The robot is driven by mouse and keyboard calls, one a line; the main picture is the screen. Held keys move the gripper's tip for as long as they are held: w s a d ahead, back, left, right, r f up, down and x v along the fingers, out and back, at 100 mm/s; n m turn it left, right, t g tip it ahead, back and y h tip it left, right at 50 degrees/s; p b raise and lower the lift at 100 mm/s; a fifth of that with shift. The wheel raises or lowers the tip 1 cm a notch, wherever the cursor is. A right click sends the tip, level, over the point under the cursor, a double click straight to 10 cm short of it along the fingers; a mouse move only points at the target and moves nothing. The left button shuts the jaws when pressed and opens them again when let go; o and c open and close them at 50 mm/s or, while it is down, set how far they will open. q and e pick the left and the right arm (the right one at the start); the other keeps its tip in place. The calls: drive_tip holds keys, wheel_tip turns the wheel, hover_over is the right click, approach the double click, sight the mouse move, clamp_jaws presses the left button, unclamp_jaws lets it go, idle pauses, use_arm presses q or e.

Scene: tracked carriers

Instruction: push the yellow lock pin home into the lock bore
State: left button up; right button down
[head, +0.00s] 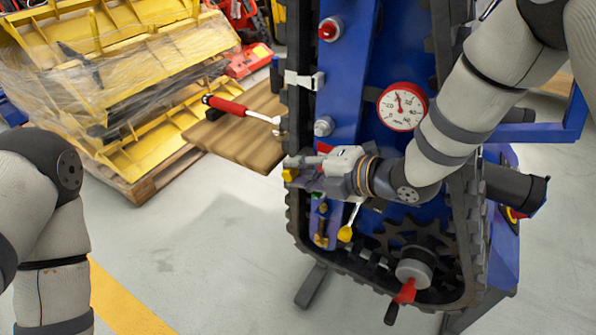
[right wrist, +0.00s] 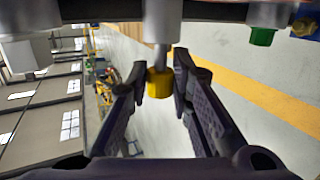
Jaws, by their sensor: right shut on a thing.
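The yellow lock pin (head: 289,174) shows at the tip of my right gripper (head: 296,168), by the left edge of the blue tracked carrier. In the right wrist view its yellow head (right wrist: 158,86) is between the fingers of my right gripper (right wrist: 160,74), which is shut on it. A grey shank runs from the yellow head into a pale grey cylinder (right wrist: 163,22), which looks like the lock bore's housing. Part of the shank shows outside it. The bore's mouth is hard to make out. My left arm shows at the left of the head view, without its gripper.
A red-handled tool (head: 226,106) sticks out left above my right gripper. A yellow-knobbed lever (head: 345,233) hangs below it. A round gauge (head: 402,106) and a red-handled crank (head: 405,290) are on the carrier. A wrapped yellow load (head: 110,80) stands back left. The floor between is clear.

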drive_tip(key=shift+w+d, duration=0.25)
drive_tip(key=shift+w, duration=0.1)
drive_tip(key=c, duration=1.4)
unclamp_jaws()
drive_tip(key=shift+o, duration=0.2)
drive_tip(key=shift+w+d, duration=0.1)
drive_tip(key=v, duration=1.2)
